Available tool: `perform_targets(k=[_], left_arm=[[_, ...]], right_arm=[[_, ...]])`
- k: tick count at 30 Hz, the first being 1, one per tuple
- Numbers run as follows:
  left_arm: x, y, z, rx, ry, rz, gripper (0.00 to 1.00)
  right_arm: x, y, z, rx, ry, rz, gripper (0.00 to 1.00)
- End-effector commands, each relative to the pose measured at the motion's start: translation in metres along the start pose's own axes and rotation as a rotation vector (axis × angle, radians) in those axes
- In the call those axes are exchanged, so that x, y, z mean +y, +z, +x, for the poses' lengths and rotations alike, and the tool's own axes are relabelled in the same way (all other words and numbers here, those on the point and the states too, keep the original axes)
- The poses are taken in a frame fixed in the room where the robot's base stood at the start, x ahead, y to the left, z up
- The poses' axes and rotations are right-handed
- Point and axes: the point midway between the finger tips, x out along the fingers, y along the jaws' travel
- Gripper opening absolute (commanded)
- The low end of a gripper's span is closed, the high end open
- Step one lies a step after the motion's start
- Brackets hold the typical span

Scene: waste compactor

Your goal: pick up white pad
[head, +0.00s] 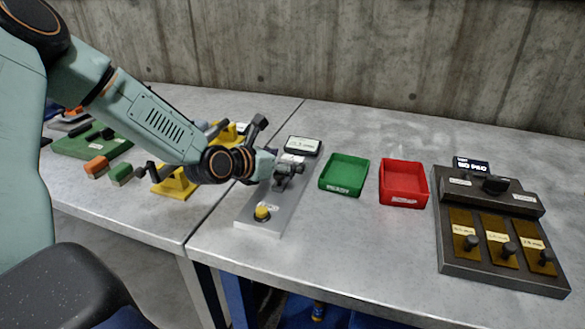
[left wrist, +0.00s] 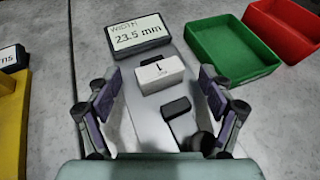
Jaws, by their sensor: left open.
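The white pad (left wrist: 160,74) is a small white block with a dark mark on its face. It lies on the grey plate of a measuring device (left wrist: 146,120), just below the display (left wrist: 138,35), which reads 23.5 mm. My left gripper (left wrist: 160,98) is open above the device, its fingers on either side and the pad ahead between them, apparently untouched. In the head view my left gripper (head: 287,172) hangs over the same device (head: 262,222) and mostly hides the pad. My right gripper is not in view.
A green bin (head: 345,175) and a red bin (head: 404,184) stand right of the device. A dark control panel (head: 495,225) is at the far right. A yellow fixture (head: 172,184) stands left, across the table seam. A yellow button (head: 262,213) is at the device's near end.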

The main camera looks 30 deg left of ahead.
Motion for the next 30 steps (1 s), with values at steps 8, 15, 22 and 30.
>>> perform_targets(k=[8,15,22,30], left_arm=[[-0.0006,0.0004,0.0087,-0.002,-0.001,-0.001,0.81],[-0.0006,0.0008,0.0084,-0.002,-0.001,-0.001,0.74],[-0.0005,0.0007,0.0083,-0.002,-0.001,-0.001,0.54],[-0.0005,0.0007,0.0083,-0.002,-0.001,-0.001,0.31]], right_arm=[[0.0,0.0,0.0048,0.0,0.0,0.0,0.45],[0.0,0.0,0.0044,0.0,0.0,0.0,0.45],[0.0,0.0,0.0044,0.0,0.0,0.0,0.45],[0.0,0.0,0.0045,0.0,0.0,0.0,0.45]])
